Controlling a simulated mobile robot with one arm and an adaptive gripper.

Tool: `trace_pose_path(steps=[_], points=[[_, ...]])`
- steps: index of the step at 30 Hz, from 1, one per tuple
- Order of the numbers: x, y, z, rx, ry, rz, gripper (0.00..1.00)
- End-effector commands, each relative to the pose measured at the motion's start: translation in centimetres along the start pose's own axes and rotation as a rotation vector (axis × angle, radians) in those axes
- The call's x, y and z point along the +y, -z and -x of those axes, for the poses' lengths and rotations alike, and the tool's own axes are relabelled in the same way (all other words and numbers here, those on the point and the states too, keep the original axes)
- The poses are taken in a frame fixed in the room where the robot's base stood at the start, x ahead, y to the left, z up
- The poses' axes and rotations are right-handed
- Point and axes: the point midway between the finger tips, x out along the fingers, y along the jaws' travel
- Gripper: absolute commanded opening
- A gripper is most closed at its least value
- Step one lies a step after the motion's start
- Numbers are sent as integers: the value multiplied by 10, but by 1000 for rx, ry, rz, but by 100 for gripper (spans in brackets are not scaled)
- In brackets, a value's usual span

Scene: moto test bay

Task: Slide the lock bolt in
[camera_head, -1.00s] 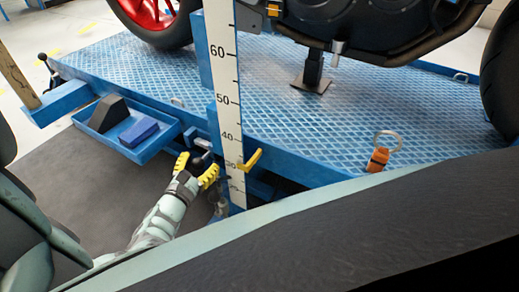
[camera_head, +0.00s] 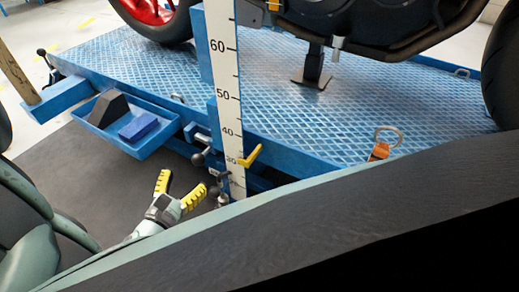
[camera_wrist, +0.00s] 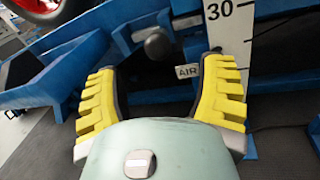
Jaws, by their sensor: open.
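The lock bolt appears to be the metal rod with a dark ball knob (camera_head: 197,160) at the lift's front edge, left of the upright scale. In the wrist view the round knob (camera_wrist: 157,45) shows beyond and between my fingertips, with a pale metal piece (camera_wrist: 145,33) behind it. I cannot tell how far in the bolt sits. My gripper (camera_head: 183,182) is open and empty, below and left of the knob and apart from it. In the wrist view my gripper (camera_wrist: 160,66) has its two yellow fingers spread wide.
The white scale (camera_head: 226,90) stands right of the knob, with a yellow pointer (camera_head: 250,156). A blue tray (camera_head: 157,146) juts out at left. The blue platform (camera_head: 330,120) carries a motorcycle (camera_head: 370,20). Dark floor mat is clear below.

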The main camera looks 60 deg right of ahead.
Motion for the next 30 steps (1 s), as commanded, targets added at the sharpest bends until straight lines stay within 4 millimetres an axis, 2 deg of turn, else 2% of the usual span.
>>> trace_pose_path(steps=[3,9,30], points=[[0,0,21,2,-3,1,70],[0,0,38,0,-1,2,70],[-1,-1,40,-1,2,0,70]])
